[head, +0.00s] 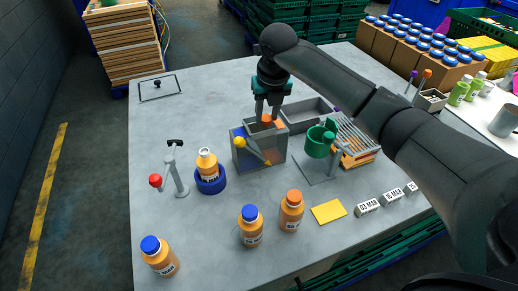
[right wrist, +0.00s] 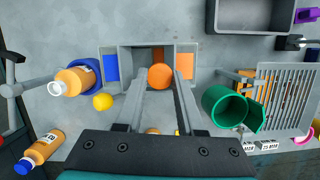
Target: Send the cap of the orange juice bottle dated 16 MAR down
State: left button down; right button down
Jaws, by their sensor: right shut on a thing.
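My right gripper (head: 266,116) is shut on an orange cap (right wrist: 161,77), held above the opening of a grey sorter box (head: 236,148) with a blue and an orange side. In the right wrist view my right gripper (right wrist: 161,84) has the cap between its fingertips. An uncapped orange juice bottle (head: 207,164) stands in a blue round holder (head: 211,184); its label date is too small to read surely. The sorter's lever has a yellow ball (head: 239,142), also in the right wrist view (right wrist: 102,102). My left gripper is not in view.
Two blue-capped bottles (head: 161,259) (head: 250,229) and an orange-capped bottle (head: 291,213) stand at the front. A red-knobbed lever (head: 155,181) is left of the holder. A green cup (head: 318,145) and slatted rack stand right of the sorter. A grey tray (head: 312,110) lies behind.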

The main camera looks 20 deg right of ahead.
jog(key=shift+c, duration=2.2)
grip_release()
jog(key=shift+r, duration=0.15)
jog(key=v, duration=1.5)
